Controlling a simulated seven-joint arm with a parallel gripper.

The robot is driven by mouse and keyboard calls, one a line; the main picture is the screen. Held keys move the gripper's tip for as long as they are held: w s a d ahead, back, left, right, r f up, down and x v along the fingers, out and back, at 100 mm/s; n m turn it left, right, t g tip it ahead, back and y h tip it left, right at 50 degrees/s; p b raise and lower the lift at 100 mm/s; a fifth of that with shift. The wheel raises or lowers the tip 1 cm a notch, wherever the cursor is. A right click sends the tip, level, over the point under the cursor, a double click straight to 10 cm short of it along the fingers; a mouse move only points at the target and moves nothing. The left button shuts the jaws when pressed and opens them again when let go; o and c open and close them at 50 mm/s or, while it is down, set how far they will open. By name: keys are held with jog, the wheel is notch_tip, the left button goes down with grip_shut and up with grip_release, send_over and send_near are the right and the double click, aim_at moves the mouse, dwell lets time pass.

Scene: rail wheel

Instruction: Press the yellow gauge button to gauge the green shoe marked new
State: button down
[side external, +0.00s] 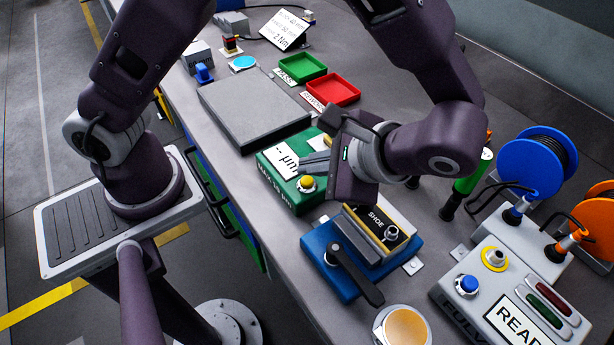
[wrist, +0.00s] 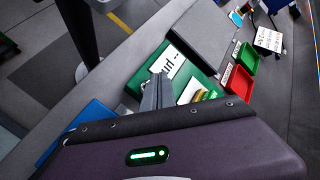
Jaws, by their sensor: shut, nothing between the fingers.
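The green gauge box (side external: 275,192) stands on the bench with a white display reading "-- µm" (side external: 284,163). Its yellow button (side external: 307,183) sits on its near right part in the side view. My gripper (side external: 303,166) is shut and empty, its fingers reaching over the box close to the button. I cannot tell whether they touch the box. The wrist view shows the shut fingers (wrist: 159,80) in front of the green gauge box (wrist: 138,82). The yellow button is not clear there.
A blue fixture (side external: 328,277) with a black lever and a "SHOE" plate stands beside the gauge. A grey slab (side external: 252,108), green tray (side external: 302,68) and red tray (side external: 334,90) lie behind. A control box (side external: 510,290) and cable reels (side external: 537,160) stand right.

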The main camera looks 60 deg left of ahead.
aim_at(311, 185)
jog(key=shift+f, duration=0.15)
jog(key=shift+f, duration=0.25)
jog(key=shift+f, duration=0.5)
dwell(0.5)
jog(key=shift+r, duration=0.9)
jog(key=shift+r, duration=2.5)
